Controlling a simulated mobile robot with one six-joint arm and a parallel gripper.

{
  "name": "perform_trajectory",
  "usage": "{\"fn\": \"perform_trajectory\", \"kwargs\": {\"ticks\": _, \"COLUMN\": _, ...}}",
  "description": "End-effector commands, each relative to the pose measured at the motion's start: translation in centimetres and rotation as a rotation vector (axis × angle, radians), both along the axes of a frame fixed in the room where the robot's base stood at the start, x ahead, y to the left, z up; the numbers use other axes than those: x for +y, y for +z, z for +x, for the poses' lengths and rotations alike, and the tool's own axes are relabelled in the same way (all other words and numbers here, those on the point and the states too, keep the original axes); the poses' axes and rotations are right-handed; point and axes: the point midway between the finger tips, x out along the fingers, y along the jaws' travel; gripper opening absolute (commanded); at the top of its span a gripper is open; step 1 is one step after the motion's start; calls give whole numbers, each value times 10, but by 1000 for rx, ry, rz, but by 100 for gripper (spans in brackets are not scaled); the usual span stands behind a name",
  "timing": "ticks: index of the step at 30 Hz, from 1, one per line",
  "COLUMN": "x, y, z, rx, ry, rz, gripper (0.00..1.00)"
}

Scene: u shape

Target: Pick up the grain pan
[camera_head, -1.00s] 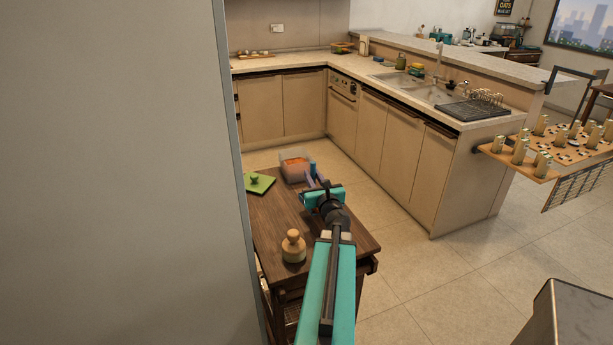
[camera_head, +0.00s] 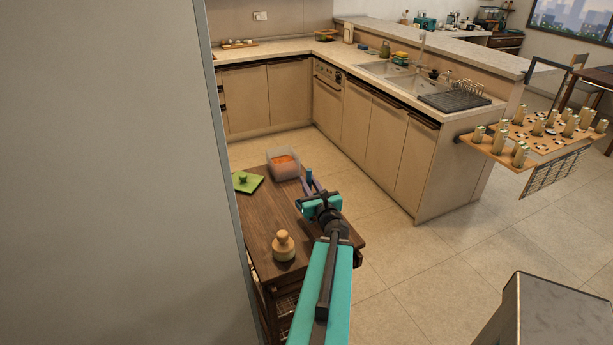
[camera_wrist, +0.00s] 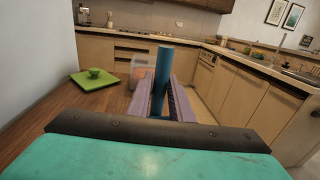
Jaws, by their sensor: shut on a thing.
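My gripper (camera_head: 312,188) is over the far right part of the dark wooden table (camera_head: 258,212). In the wrist view my gripper (camera_wrist: 160,92) has its two purple-grey fingers shut on an upright blue cylinder (camera_wrist: 163,62). The blue cylinder also shows in the head view (camera_head: 309,174). A translucent container (camera_head: 285,166) with orange contents stands at the table's far end, just beyond and left of the fingers. In the wrist view the container (camera_wrist: 140,68) is partly hidden by the cylinder and fingers. I cannot tell whether the cylinder joins the container.
A green square board with a small green piece (camera_head: 245,182) and a round-topped wooden jar (camera_head: 284,246) sit on the table. A tall grey surface (camera_head: 110,170) blocks the left. Beige cabinets (camera_head: 375,130) stand beyond; floor (camera_head: 420,270) to the right is clear.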

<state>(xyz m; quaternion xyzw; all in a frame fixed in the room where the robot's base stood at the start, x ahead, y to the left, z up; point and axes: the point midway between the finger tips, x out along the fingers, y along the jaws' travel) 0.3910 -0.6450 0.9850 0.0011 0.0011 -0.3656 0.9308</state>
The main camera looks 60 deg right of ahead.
Motion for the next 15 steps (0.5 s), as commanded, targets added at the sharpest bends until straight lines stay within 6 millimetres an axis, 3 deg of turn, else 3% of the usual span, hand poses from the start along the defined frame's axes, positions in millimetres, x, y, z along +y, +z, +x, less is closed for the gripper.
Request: {"fn": "perform_trajectory", "kwargs": {"ticks": 15, "x": 12, "y": 6, "z": -26, "rx": -1, "ry": -4, "rz": -2, "gripper": 0}}
